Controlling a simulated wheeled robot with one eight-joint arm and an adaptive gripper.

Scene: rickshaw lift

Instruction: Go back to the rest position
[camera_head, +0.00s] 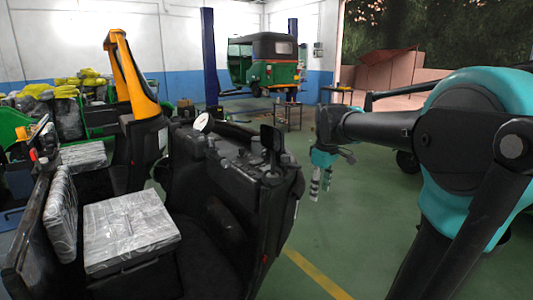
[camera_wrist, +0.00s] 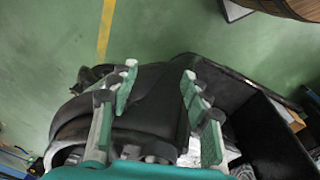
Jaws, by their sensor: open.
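My gripper (camera_head: 321,183) hangs down at the end of my teal and black arm, right of the dark vehicle body in the head view. In the wrist view my gripper (camera_wrist: 160,90) has its two green and grey fingers spread wide apart. Nothing is held between them. A black rounded part (camera_wrist: 155,98) shows behind and between the fingers; I cannot tell what it belongs to.
A dark vehicle body (camera_head: 240,190) with plastic-wrapped seats (camera_head: 125,230) fills the left. A small table (camera_head: 287,112) stands behind. The green floor (camera_head: 335,235) is clear.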

